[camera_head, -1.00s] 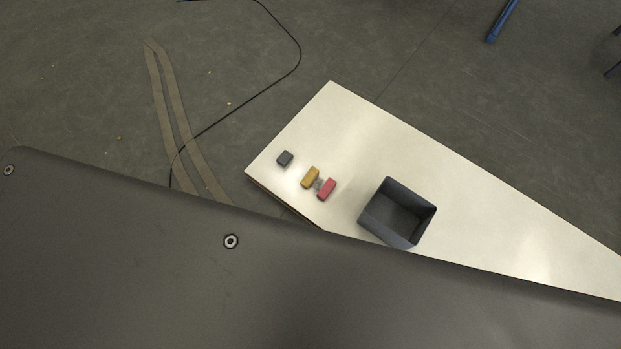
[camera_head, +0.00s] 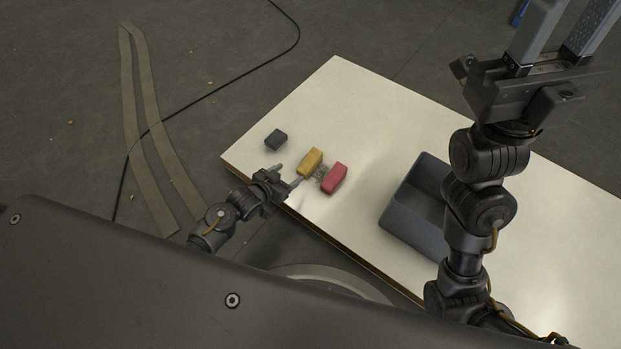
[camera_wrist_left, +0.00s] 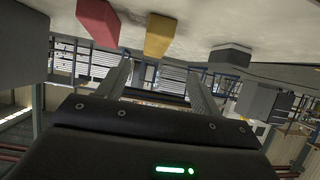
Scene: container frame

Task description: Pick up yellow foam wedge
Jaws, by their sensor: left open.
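The yellow foam wedge (camera_head: 310,162) lies on the white table near its front left edge. It shows at the top middle of the left wrist view (camera_wrist_left: 160,35). My left gripper (camera_head: 287,175) is open and empty at the table's edge, with its fingertips just short of the wedge. In the left wrist view its two fingers (camera_wrist_left: 160,80) are spread, with the wedge above and between them. My right gripper (camera_head: 565,28) is raised over the table at the top right. Its fingers are apart, with nothing seen between them; the tips reach the picture's top edge.
A red block (camera_head: 334,178) lies close to the wedge's right, with a small greyish item (camera_head: 320,173) between them. A dark block (camera_head: 276,139) lies to the left. A dark open bin (camera_head: 408,212) stands further right, partly hidden by my right arm.

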